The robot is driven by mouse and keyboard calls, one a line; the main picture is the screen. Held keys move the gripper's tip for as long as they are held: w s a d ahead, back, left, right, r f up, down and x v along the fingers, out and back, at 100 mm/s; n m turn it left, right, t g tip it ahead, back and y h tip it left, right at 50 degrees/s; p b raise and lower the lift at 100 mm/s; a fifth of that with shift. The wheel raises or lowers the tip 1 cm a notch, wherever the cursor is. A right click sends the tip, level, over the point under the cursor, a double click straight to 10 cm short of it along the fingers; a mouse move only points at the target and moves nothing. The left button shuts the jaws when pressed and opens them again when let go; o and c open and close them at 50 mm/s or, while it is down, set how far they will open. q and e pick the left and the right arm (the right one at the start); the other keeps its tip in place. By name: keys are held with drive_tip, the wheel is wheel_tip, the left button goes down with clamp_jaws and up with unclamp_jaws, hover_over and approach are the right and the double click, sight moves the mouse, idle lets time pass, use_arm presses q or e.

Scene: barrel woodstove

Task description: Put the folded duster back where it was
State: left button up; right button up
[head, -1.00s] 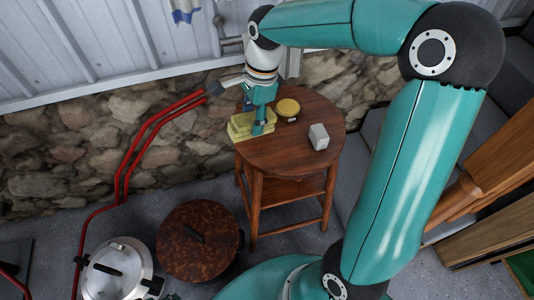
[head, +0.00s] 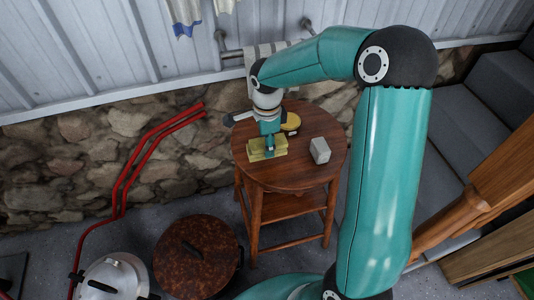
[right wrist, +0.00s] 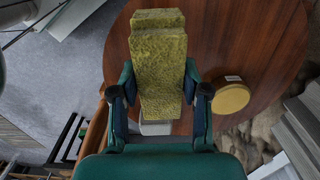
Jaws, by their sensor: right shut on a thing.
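The folded duster (head: 279,147) is a thick, dull yellow pad. My right gripper (head: 268,150) points down at the round wooden stool and is shut on the duster. In the right wrist view the duster (right wrist: 159,50) stands out between the two fingers (right wrist: 160,100), with the brown stool top behind it. The duster is over the left part of the stool top (head: 300,174). I cannot tell if it rests on the wood or hangs just above. My left gripper is not in view.
A round yellow tin (head: 291,122) and a grey block (head: 319,150) stand on the stool, right of the duster. Red tubing (head: 150,150), a rusty lid (head: 195,250) and a silver pot (head: 112,278) are left.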

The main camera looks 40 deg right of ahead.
drive_tip(key=shift+f, duration=2.7)
drive_tip(key=o, duration=1)
